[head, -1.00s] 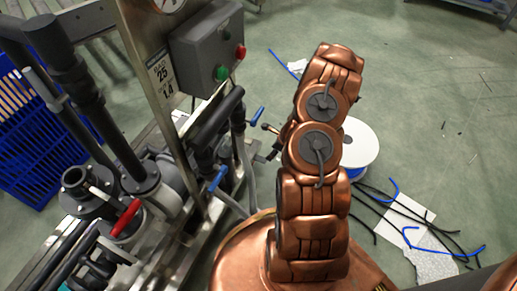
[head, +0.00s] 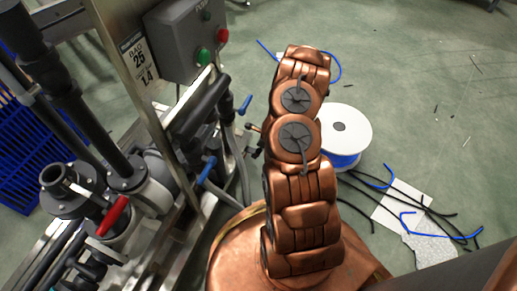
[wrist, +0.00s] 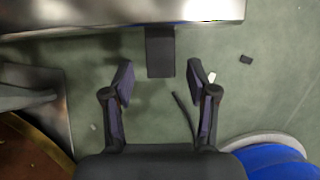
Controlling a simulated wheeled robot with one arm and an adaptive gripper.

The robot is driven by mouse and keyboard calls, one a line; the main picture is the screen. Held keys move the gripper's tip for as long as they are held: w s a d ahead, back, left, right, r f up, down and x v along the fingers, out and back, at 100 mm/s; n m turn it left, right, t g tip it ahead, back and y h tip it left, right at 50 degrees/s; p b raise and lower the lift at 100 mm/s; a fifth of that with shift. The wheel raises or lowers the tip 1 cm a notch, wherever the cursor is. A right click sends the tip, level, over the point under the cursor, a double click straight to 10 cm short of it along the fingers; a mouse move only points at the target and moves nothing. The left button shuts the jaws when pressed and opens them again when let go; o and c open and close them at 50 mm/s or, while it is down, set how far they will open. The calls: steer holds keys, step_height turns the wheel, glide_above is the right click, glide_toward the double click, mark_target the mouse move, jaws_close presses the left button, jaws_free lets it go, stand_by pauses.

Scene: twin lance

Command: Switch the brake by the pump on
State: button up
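A grey control box (head: 180,42) with a green button (head: 203,57) and a red button (head: 221,36) is on a metal post beside the pump pipework (head: 150,185). My gripper (wrist: 160,85) is open and empty in the wrist view. Its two dark fingers are spread below a dark block (wrist: 160,52) under a metal edge; I cannot tell what the block is. In the head view my arm hides most of the gripper.
A red-handled lever (head: 112,215) and blue-handled valves (head: 207,170) are on the pipework. A white and blue spool (head: 338,135) is on the floor right of my arm, with loose cables near it. A blue crate (head: 25,150) is at left. The floor at upper right is mostly clear.

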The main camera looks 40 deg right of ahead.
jaws_close()
steer(key=shift+s+f+t+y+b, duration=0.1)
steer(key=shift+f+t+y+b, duration=0.2)
steer(key=shift+f+t, duration=0.1)
stand_by(0.4)
steer(key=shift+s+d+f+t+y+b, duration=0.1)
steer(key=shift+d+f+t+y+b, duration=0.05)
steer(key=shift+f+t+y+b, duration=1.15)
steer(key=shift+r+t+b, duration=0.15)
steer(key=shift+t+b, duration=0.2)
steer(key=shift+t, duration=0.55)
